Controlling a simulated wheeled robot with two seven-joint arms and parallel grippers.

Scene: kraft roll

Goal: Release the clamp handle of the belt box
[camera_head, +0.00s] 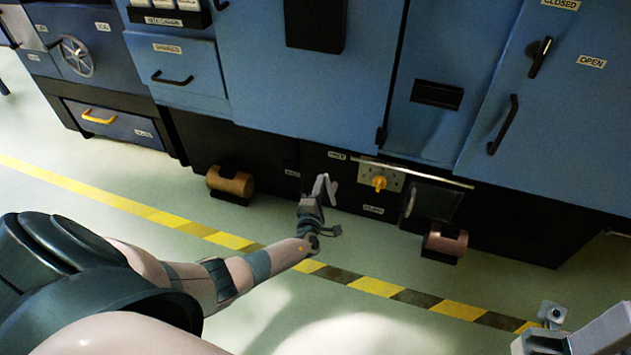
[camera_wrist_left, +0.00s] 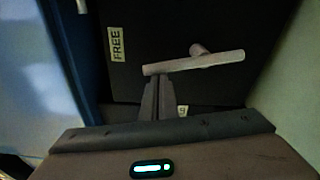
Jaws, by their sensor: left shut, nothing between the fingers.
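The clamp handle (camera_wrist_left: 215,61) is a pale grey bar on a short round pivot, against the dark panel of the belt box. In the left wrist view it lies nearly level, its right end slightly higher. A FREE label (camera_wrist_left: 117,43) is to its upper left. My left gripper (camera_wrist_left: 158,82) is shut and empty, its tips at the lower edge of the bar's left end; I cannot tell whether they touch it. In the head view the left gripper (camera_head: 318,188) is at the low black panel, beside the pale handle (camera_head: 333,190). Part of my right gripper shows at lower right, its fingers unclear.
A yellow knob (camera_head: 379,183) on a metal plate and a small glass-like door (camera_head: 432,200) are right of the handle. A brown roller (camera_head: 230,184) and a pinkish roller (camera_head: 445,241) stick out low. Blue cabinets rise above. The striped floor (camera_head: 335,274) in front is clear.

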